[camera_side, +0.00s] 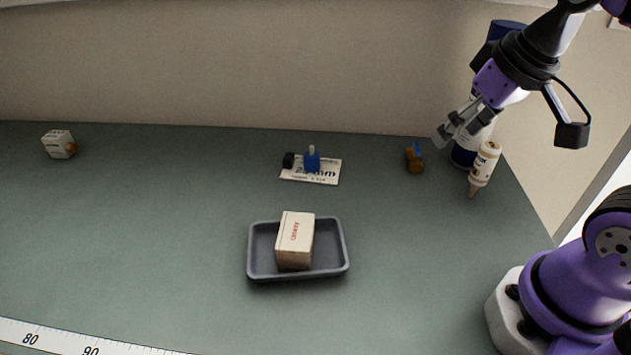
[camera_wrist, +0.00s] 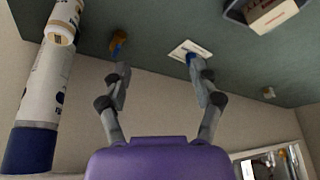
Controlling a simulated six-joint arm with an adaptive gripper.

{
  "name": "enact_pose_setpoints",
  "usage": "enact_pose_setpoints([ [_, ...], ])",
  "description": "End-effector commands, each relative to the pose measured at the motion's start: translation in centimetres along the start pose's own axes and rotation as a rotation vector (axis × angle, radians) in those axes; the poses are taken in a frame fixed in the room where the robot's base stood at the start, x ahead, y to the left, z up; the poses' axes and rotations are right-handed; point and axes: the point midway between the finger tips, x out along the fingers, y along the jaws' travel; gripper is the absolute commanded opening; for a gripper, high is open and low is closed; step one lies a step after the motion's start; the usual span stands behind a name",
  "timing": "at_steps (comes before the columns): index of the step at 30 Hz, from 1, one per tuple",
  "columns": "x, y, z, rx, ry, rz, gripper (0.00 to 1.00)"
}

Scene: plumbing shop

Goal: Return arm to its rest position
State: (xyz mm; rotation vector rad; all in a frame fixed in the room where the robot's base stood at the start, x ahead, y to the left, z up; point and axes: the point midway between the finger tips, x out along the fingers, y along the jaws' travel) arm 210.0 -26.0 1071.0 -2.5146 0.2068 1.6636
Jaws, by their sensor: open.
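My gripper (camera_side: 458,132) is raised above the right back part of the table in the side view. In the wrist view its two fingers (camera_wrist: 160,85) stand apart with nothing between them. The arm reaches in from the upper right, and my purple and white base stands at the lower right. A grey tray (camera_side: 335,262) on the table holds a cardboard box (camera_side: 296,240); both show partly at the top right of the wrist view.
An orange-brown valve (camera_side: 415,160), a card (camera_side: 325,174) with a blue part (camera_side: 312,160), and a small box (camera_side: 57,144) lie farther left.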

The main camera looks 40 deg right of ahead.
Motion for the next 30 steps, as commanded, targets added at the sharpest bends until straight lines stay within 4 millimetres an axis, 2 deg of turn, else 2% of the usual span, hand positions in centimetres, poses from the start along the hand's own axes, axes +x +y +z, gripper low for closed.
enact_pose_setpoints([
  [1,0.1,-1.2,0.7,-0.077,0.039,-0.025,0.71],
  [5,0.4,-2.4,1.4,-0.17,0.089,-0.056,0.71],
  [30,0.5,-2.5,1.5,-0.174,0.09,-0.056,0.71],
])
